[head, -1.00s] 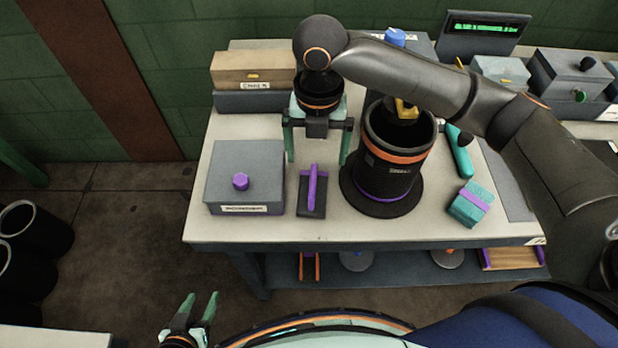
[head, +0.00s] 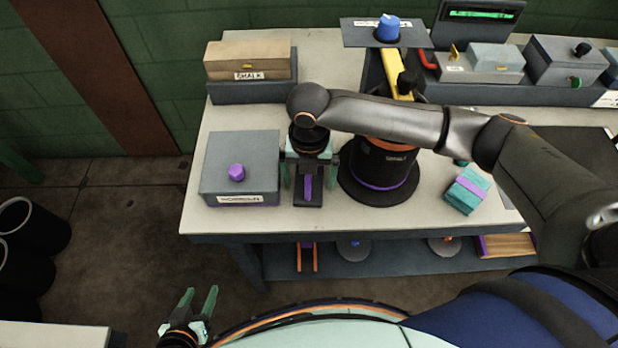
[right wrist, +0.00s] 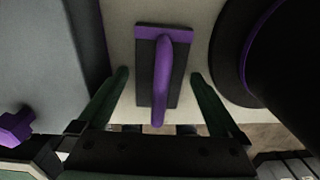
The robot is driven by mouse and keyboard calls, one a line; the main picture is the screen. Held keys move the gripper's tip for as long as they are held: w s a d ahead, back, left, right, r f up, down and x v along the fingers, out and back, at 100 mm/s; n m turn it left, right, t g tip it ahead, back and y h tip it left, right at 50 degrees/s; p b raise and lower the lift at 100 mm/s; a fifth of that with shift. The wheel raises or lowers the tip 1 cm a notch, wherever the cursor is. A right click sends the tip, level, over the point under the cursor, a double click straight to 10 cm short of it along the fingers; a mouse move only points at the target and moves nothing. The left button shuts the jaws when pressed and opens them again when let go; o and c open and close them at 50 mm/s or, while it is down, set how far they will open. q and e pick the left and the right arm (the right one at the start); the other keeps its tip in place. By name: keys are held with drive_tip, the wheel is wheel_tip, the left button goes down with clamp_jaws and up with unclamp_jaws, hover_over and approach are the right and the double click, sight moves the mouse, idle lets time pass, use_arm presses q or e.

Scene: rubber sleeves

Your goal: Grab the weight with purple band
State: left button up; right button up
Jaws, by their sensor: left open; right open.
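A dark flat block with a raised purple handle (head: 308,187) lies on the table, left of the black cylinder. It also shows in the right wrist view (right wrist: 159,75). My right gripper (head: 309,180) is over it, open, with one finger on each side of the block. In the right wrist view a gap shows between each finger and the block. A teal block with a purple band (head: 466,190) lies further right on the table. My left gripper (head: 201,303) is open and empty at lower left, off the table.
A grey box with a purple knob (head: 238,172) stands close left of my right gripper. A black cylinder with a wide base (head: 383,177) stands close right. A wooden box (head: 247,60) sits at the back left.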

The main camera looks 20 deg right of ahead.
clamp_jaws()
idle(0.8)
drive_tip(key=shift+w+r, duration=0.1)
drive_tip(key=shift+r, duration=0.05)
